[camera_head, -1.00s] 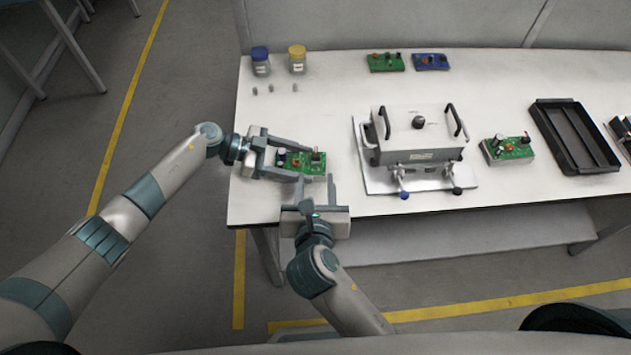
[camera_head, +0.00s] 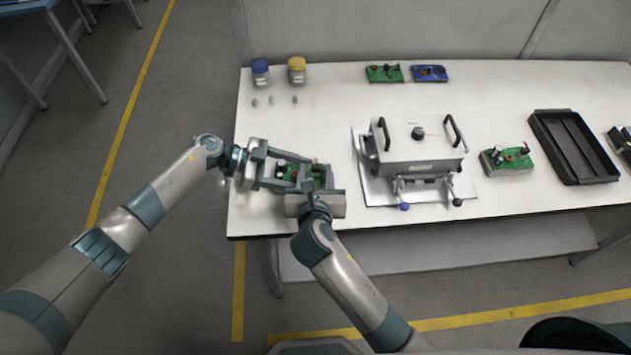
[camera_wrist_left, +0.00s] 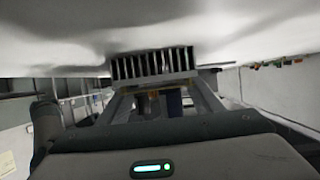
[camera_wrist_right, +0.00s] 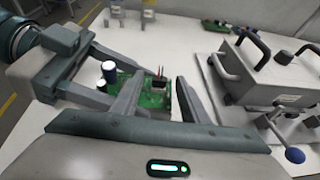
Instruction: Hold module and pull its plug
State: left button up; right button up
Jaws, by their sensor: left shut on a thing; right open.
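The module is a green circuit board (camera_head: 290,170) at the table's left front. My left gripper (camera_head: 298,174) is shut on it from the left, one finger along each long side. In the left wrist view a grey finned block (camera_wrist_left: 155,65) shows at the fingertips. In the right wrist view the board (camera_wrist_right: 152,100) carries dark cylinders and a dark plug (camera_wrist_right: 160,84) with thin upright red and dark pieces. My right gripper (camera_wrist_right: 157,88) is open, its fingers to either side of the plug end. I cannot tell whether they touch it.
A grey fixture box (camera_head: 418,142) with handles and levers stands right of the grippers. Another green board (camera_head: 507,160) and a black tray (camera_head: 574,147) lie farther right. Two jars (camera_head: 260,73) and (camera_head: 297,70), small grey pieces, and green and blue boards (camera_head: 430,73) are at the back.

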jog(key=shift+x, duration=1.5)
jog(key=shift+c, duration=0.6)
grip_shut()
jog(key=shift+r, duration=0.2)
pick_arm(q)
jog(key=shift+f, duration=0.1)
pick_arm(e)
jog(key=shift+r, duration=0.4)
jog(key=shift+f, duration=0.1)
jog(key=shift+r, duration=0.35)
jog(key=shift+r, duration=0.35)
